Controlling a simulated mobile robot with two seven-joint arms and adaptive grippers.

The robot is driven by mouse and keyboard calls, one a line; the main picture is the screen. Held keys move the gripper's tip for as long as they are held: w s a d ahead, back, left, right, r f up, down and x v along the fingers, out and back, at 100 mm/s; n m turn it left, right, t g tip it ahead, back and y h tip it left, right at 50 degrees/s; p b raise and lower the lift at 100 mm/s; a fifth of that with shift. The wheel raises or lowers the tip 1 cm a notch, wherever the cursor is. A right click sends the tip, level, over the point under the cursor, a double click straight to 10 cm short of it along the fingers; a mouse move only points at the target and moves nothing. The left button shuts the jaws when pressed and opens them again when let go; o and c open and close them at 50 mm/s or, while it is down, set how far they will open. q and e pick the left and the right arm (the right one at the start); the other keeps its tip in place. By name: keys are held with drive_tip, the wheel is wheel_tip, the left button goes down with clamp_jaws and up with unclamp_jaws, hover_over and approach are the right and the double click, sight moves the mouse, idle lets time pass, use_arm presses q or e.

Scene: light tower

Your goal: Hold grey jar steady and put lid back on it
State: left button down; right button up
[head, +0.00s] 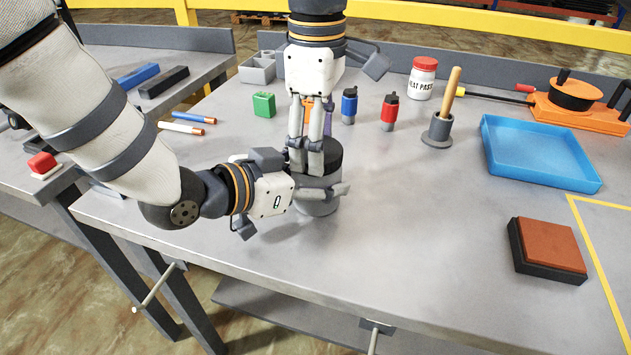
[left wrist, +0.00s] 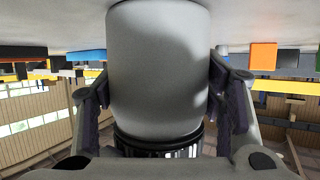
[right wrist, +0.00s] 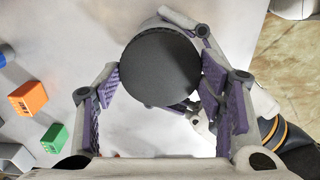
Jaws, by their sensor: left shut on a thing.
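The grey jar (head: 318,207) stands upright on the bench, and its body fills the left wrist view (left wrist: 158,70). My left gripper (head: 315,190) is shut on the jar's body, a finger on each side. The dark round lid (head: 330,155) is at the jar's mouth, directly over it; I cannot tell whether it is fully seated. My right gripper (head: 306,170) points down from above with its fingers on either side of the lid. In the right wrist view the lid (right wrist: 160,68) lies between the purple pads, with a thin gap at the left pad. The right fingers partly hide the lid in the head view.
Behind the jar stand a green block (head: 264,104), a blue bottle (head: 349,106), a red bottle (head: 389,112) and a white red-capped jar (head: 422,80). A blue tray (head: 540,178) and a brown-topped block (head: 548,245) are at right.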

use_arm(q)
drive_tip(key=shift+f, duration=0.15)
use_arm(e)
drive_tip(key=shift+f, duration=0.1)
drive_tip(key=shift+c, duration=0.7)
drive_tip(key=o, duration=1.4)
drive_tip(key=shift+c, duration=0.2)
wheel_tip(320, 180, up, 12)
use_arm(q)
drive_tip(key=shift+c, duration=1.7)
unclamp_jaws()
drive_tip(key=v, duration=1.2)
